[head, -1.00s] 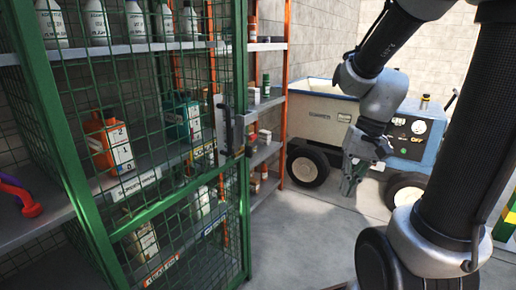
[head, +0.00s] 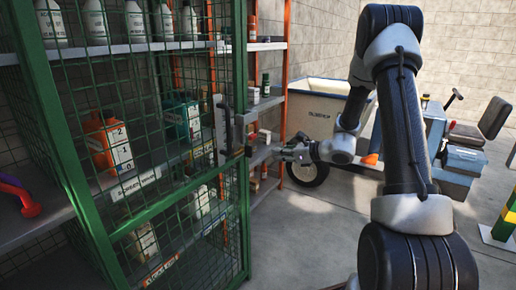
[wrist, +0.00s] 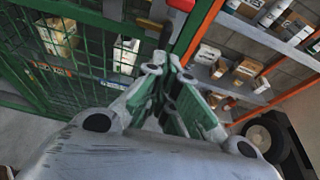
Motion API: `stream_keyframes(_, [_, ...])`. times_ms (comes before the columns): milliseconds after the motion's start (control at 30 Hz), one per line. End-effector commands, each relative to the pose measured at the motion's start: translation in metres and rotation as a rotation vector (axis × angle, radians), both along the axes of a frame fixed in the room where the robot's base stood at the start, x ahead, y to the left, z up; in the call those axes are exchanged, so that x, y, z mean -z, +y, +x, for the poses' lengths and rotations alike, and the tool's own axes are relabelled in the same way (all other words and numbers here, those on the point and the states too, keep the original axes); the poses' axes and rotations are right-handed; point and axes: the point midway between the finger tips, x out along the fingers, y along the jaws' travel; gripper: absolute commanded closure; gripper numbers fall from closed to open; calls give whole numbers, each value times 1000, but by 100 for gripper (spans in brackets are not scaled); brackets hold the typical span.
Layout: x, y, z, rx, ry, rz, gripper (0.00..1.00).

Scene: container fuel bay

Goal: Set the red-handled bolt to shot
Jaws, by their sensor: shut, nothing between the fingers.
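The bolt (head: 226,130) is a grey metal fitting on the edge of the green mesh cage door, in the middle of the head view. Its handle colour is hard to make out there. In the wrist view a dark red knob, likely the bolt's handle (wrist: 181,5), shows at the top edge beside a grey bar. My gripper (head: 287,153) is to the right of the bolt in the head view, apart from it and pointing left. In the wrist view my gripper (wrist: 166,68) has its fingertips together, empty, below the red knob. Whether the bolt is shot cannot be told.
The green mesh door (head: 160,215) fronts shelves with bottles, including an orange one (head: 108,142). Open orange-posted shelving (head: 285,60) stands behind my gripper. A wheeled cart (head: 318,110) is at the back. Grey floor (head: 300,235) is clear in front.

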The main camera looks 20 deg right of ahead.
Motion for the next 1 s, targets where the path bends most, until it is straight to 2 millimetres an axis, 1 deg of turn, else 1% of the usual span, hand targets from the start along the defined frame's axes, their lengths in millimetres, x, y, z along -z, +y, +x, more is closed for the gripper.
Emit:
stream_keyframes(367, [0, 1, -1, 5, 19, 20, 100])
stream_keyframes(533, [4, 8, 6, 3, 19, 20, 100])
stream_keyframes(667, [11, 22, 20, 1, 20, 19, 100])
stream_keyframes(1000, [35, 67, 71, 1, 19, 18, 100])
